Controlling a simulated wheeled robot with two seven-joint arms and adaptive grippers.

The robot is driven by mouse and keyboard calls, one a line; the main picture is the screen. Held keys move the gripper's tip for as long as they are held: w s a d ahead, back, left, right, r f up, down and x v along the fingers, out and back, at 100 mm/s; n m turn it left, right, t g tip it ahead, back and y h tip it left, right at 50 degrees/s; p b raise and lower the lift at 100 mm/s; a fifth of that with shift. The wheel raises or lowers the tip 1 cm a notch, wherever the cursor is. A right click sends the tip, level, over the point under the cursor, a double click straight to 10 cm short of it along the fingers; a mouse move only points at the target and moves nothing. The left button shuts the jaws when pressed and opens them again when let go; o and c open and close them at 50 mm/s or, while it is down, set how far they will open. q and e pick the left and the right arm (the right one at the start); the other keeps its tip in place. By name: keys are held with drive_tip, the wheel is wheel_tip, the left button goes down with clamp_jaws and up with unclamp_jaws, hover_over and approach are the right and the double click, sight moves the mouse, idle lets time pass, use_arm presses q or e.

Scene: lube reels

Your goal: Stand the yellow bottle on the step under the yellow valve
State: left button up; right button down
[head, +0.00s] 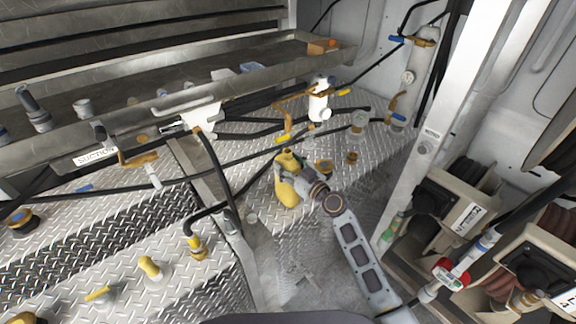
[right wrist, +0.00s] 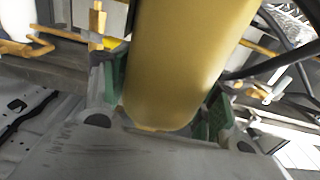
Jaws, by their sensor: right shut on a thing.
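The yellow bottle (head: 287,192) is near the middle of the head view, roughly upright. My right gripper (head: 291,176) is shut around its body from the right. In the right wrist view the bottle (right wrist: 185,60) fills the middle, between green finger pads. The step (head: 258,147) is diamond plate behind the bottle. Above and behind the bottle a brass valve with a yellow handle (head: 282,139) hangs at a white fitting. I cannot tell whether the bottle's base touches anything. My left gripper is not in view.
Black hoses cross the step behind the bottle. A white post (head: 440,120) and hose reels (head: 460,195) are at the right. A lower plate with yellow handles (head: 150,268) is at the left.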

drive_tip(key=shift+c, duration=1.9)
unclamp_jaws()
drive_tip(key=shift+f, duration=0.1)
drive_tip(key=shift+s+d, duration=0.3)
drive_tip(key=shift+s, duration=0.1)
drive_tip(key=b+v, duration=0.2)
drive_tip(key=v, duration=0.9)
